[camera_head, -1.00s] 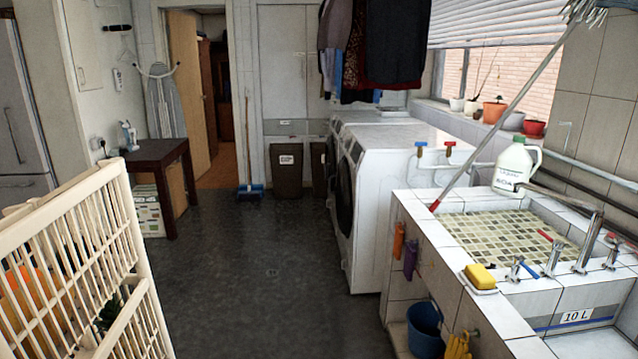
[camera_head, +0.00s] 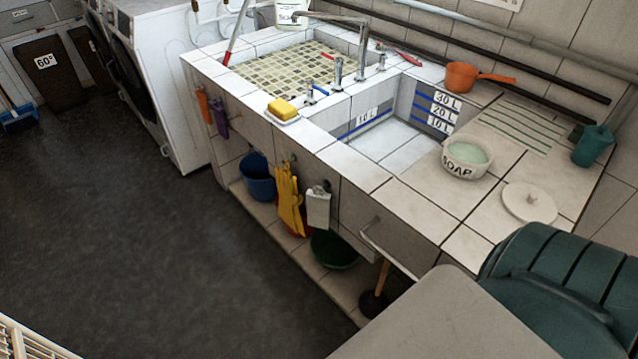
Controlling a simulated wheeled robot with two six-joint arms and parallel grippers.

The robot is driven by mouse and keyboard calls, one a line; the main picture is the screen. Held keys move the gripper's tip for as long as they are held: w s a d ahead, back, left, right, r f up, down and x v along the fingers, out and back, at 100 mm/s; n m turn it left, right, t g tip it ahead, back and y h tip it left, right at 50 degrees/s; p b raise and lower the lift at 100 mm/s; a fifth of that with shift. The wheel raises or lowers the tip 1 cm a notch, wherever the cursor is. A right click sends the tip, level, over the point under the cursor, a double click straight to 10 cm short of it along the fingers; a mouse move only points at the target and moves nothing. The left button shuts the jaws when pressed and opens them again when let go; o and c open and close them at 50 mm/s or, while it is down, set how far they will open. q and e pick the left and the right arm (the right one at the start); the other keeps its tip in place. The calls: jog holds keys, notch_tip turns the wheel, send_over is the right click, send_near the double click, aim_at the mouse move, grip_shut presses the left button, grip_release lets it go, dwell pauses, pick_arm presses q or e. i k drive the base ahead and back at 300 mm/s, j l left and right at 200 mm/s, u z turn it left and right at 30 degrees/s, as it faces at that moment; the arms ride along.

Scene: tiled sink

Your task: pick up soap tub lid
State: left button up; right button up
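The soap tub lid (camera_head: 529,203) is a round, off-white disc with a small knob on top. It lies flat, knob up, on the tiled counter (camera_head: 412,206) at the right. The white soap tub (camera_head: 467,160), marked SOAP, stands open just to its upper left, apart from it, with pale green contents. Neither of my grippers is in view.
A dark green ribbed container (camera_head: 560,285) stands close in front of the lid. The sink basin (camera_head: 385,138) is left of the tub. A grey surface (camera_head: 440,310) fills the lower right.

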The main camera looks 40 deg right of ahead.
aim_at(528, 202)
jog(key=z, duration=2.1)
